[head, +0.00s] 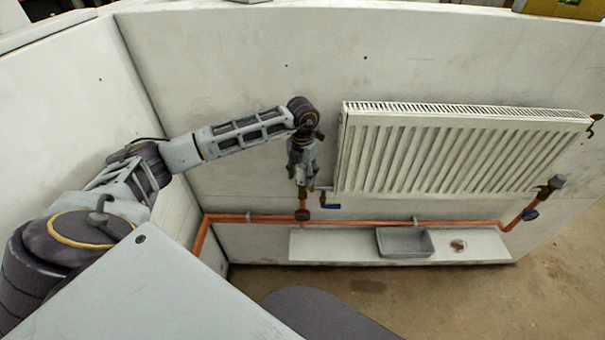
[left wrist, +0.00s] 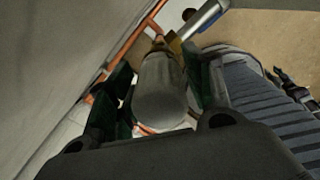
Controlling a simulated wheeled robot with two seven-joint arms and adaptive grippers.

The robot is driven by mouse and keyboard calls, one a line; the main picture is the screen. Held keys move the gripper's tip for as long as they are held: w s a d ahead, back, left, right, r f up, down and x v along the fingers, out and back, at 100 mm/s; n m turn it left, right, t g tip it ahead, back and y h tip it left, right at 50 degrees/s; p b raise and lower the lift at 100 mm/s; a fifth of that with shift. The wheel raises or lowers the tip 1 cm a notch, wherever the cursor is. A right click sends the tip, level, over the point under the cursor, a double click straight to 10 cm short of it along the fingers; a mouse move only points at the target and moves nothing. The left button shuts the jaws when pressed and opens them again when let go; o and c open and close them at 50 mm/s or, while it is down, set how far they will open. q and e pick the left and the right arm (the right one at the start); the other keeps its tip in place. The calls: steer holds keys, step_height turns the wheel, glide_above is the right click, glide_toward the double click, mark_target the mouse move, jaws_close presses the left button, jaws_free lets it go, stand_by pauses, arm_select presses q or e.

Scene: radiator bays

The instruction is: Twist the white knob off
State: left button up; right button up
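The white knob (left wrist: 160,92) is a pale, rounded cylinder in the left wrist view, on the valve at the radiator's lower left corner. My left gripper (left wrist: 160,80) points down with its two dark fingers on either side of the knob. Whether both fingers press on it is unclear. In the head view my left gripper (head: 302,175) is over that valve, and it mostly hides the knob there. My right gripper is not in view.
The white radiator (head: 440,152) hangs close to the right of my left gripper. A copper pipe (head: 360,222) runs below it, with a blue lever (head: 330,206) nearby. A grey tray (head: 405,255) and a small coppery piece (head: 458,246) are on the white ledge (head: 340,248).

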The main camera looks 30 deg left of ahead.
arm_select(q)
steer(key=c, duration=0.7)
steer(key=shift+f, duration=0.15)
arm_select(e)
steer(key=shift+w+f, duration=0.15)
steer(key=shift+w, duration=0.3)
arm_select(q)
steer(key=shift+n, duration=0.3)
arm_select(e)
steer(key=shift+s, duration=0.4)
arm_select(q)
steer(key=shift+n, duration=1.4)
steer(key=shift+n+p, duration=0.4)
steer(key=shift+n, duration=0.7)
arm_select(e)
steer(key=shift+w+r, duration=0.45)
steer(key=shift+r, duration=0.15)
